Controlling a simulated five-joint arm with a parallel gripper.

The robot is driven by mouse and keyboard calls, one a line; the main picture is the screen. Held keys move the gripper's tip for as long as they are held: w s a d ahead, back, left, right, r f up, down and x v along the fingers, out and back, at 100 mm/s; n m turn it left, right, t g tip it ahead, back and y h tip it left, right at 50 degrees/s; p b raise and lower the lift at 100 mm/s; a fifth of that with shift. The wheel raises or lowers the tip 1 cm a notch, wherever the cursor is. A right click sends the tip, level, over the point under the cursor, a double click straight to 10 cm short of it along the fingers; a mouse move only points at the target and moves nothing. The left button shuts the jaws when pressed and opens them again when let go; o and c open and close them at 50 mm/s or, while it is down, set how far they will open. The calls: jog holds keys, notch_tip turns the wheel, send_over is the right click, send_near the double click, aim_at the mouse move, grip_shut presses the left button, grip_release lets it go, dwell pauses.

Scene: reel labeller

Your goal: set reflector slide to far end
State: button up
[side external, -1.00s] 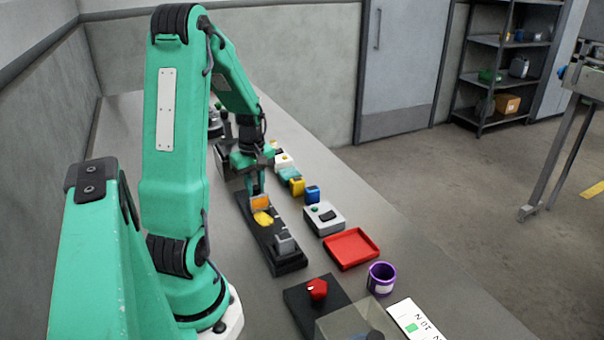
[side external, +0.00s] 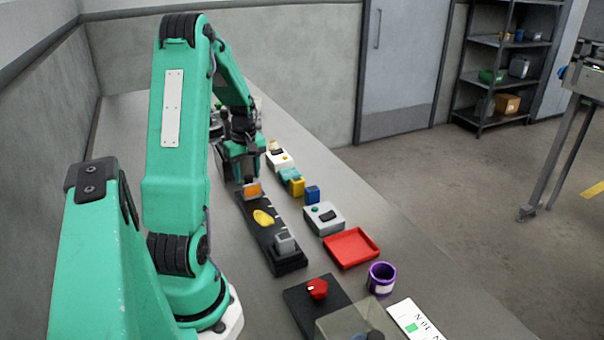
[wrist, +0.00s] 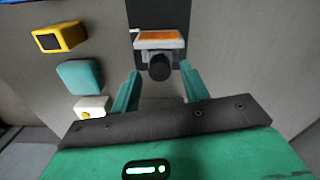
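The reflector slide (side external: 252,190), a grey block with an orange face, stands at the far end of a long black rail (side external: 290,266). It shows at the top of the wrist view (wrist: 145,43), with a dark round knob (wrist: 159,68) facing my gripper. My gripper (wrist: 161,78) is open. Its two teal fingers point at the slide, with the knob between their tips and a visible gap on each side. In the side view my gripper (side external: 241,172) is low at the rail's far end, partly hidden by my arm.
A yellow oval piece (side external: 263,217) and a grey block (side external: 284,243) are on the rail. A red knob (side external: 317,289) is nearer.

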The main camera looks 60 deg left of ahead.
aim_at(250, 176)
jog(key=shift+d, duration=0.1)
jog(key=shift+r, duration=3.9)
jog(key=shift+w+d+r, duration=0.2)
jog(key=shift+w+d, duration=0.05)
jog(key=shift+d, duration=0.05)
jog(key=w+d+r+m+t, duration=0.1)
jog(key=w+d+r+m, duration=0.15)
jog(key=d, duration=0.35)
jog(key=w+d+r+m+t+y, duration=0.1)
jog(key=d+r+m, duration=0.25)
jog(key=d, duration=0.35)
jog(key=w+d+r+m, duration=0.2)
jog(key=d+m, duration=0.2)
jog(key=d, duration=0.2)
jog(key=s+d+m+t, duration=0.1)
jog(key=s+d+m, duration=0.2)
jog(key=d+m, duration=0.2)
jog(key=s+d+r+m+t+h, duration=0.1)
jog(key=d+m, duration=0.4)
jog(key=d, duration=0.6)
jog(key=shift+s+d+r+t, duration=0.3)
jog(key=shift+s+t, duration=0.5)
jog(key=shift+s, duration=0.25)
